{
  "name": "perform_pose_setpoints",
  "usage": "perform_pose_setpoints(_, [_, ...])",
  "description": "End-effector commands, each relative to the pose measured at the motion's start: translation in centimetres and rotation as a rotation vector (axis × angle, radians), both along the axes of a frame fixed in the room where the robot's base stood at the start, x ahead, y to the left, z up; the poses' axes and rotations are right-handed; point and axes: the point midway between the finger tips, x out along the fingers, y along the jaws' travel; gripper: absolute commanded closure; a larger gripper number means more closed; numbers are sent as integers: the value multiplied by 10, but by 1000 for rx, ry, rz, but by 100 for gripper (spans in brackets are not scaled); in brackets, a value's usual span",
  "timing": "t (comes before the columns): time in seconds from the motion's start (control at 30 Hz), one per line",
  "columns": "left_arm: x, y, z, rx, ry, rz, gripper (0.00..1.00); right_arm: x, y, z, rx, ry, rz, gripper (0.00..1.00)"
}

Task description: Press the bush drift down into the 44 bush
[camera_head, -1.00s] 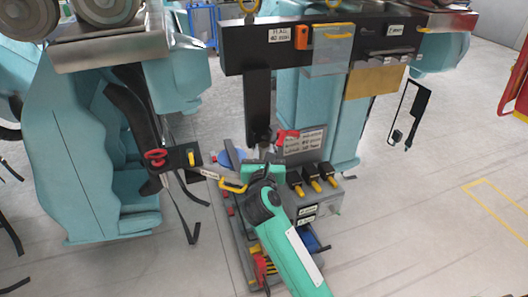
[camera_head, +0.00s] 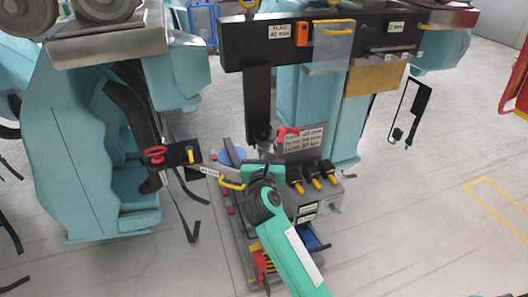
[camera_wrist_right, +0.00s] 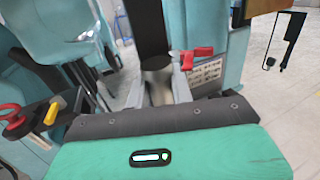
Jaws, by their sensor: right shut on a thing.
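My right gripper (camera_head: 262,163) is at the foot of the black upright bar (camera_head: 257,100), above the grey workstand. In the right wrist view its two fingers (camera_wrist_right: 157,92) reach forward and are shut on a grey, round metal piece (camera_wrist_right: 158,85), which looks like the bush drift. This piece stands about upright, directly below the black bar (camera_wrist_right: 147,28). Its lower end is hidden by the gripper. I cannot make out the 44 bush, nor whether the drift touches it. My left gripper is not in view.
A red clamp-like part (camera_head: 287,133) and a sign (camera_head: 304,142) sit just right of the gripper. Several yellow-tipped black handles (camera_head: 313,177) stand on the grey block. Teal seats (camera_head: 95,150) are at left. A black beam (camera_head: 240,45) hangs above.

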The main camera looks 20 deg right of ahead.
Motion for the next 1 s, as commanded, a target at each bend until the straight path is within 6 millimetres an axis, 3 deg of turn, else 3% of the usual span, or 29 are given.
perform_pose_setpoints(1.0, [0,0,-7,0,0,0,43,0,0,-11,0,2,0,100])
